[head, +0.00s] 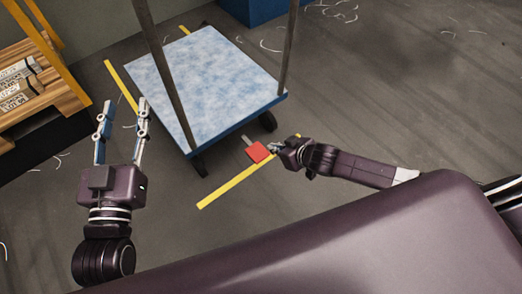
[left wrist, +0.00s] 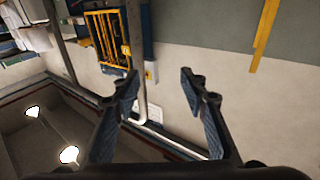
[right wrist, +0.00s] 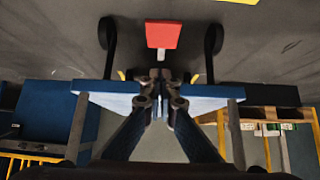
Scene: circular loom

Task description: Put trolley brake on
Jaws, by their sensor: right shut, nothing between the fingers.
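The trolley has a pale blue mottled deck (head: 205,75), upright posts and dark wheels. A red brake pedal (head: 258,151) on a short grey lever sticks out from its near edge, between two wheels. In the right wrist view the red pedal (right wrist: 162,34) shows just beyond my fingertips, with the deck edge (right wrist: 205,91) across the middle. My right gripper (head: 274,147) is shut and empty, close beside the pedal; I cannot tell whether they touch. My left gripper (head: 125,102) is open and empty, left of the trolley, pointing away from me.
Yellow floor lines (head: 232,184) mark the trolley's spot. A wooden pallet (head: 32,95) with packages and an orange frame stands at the left. A blue box (head: 252,9) stands behind. The floor to the right is mostly clear, with white scraps.

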